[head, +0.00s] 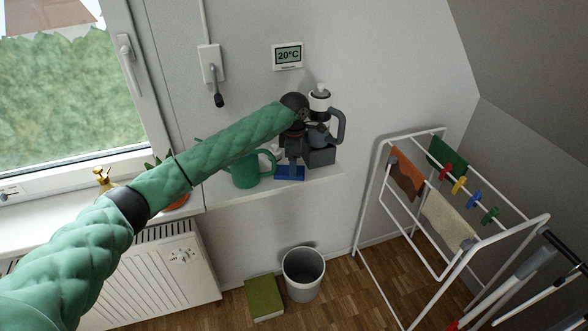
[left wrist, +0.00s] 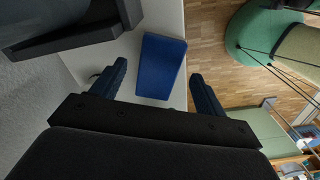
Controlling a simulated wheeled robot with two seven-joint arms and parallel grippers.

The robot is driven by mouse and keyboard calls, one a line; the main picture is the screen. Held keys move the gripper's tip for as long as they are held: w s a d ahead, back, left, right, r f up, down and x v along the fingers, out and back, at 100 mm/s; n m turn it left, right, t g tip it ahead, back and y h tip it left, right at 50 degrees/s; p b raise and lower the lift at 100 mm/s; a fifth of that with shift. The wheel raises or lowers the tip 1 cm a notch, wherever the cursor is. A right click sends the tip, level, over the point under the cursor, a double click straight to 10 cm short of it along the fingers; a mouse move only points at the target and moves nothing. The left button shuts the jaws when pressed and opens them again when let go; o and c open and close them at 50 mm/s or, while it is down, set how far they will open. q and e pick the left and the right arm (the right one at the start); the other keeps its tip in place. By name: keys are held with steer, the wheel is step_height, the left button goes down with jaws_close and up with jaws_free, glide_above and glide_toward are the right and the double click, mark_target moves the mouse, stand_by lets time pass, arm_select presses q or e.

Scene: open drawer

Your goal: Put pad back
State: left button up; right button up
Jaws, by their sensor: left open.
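A flat blue pad (head: 290,174) lies on the white shelf (head: 315,178) near its front edge. It also shows in the left wrist view (left wrist: 161,66), on the pale shelf surface. My left gripper (head: 291,160) is at the pad, pointing down in the head view. In the left wrist view my left gripper (left wrist: 158,70) is open, with one finger to each side of the pad and a gap at both sides. I cannot tell how far the fingertips are above the shelf. My right gripper is not in view.
A dark coffee maker (head: 320,155) stands close right of my left gripper. A green watering can (head: 246,172) stands to its left. Below are a grey bin (head: 303,272), a green box (head: 264,297) and a drying rack (head: 383,185).

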arm_select(q)
step_height(320, 180, up, 9)
steer(key=b, duration=0.2)
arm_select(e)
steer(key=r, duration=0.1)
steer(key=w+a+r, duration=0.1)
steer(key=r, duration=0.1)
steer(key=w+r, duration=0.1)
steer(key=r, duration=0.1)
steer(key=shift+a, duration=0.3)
arm_select(q)
steer(key=shift+f, duration=0.1)
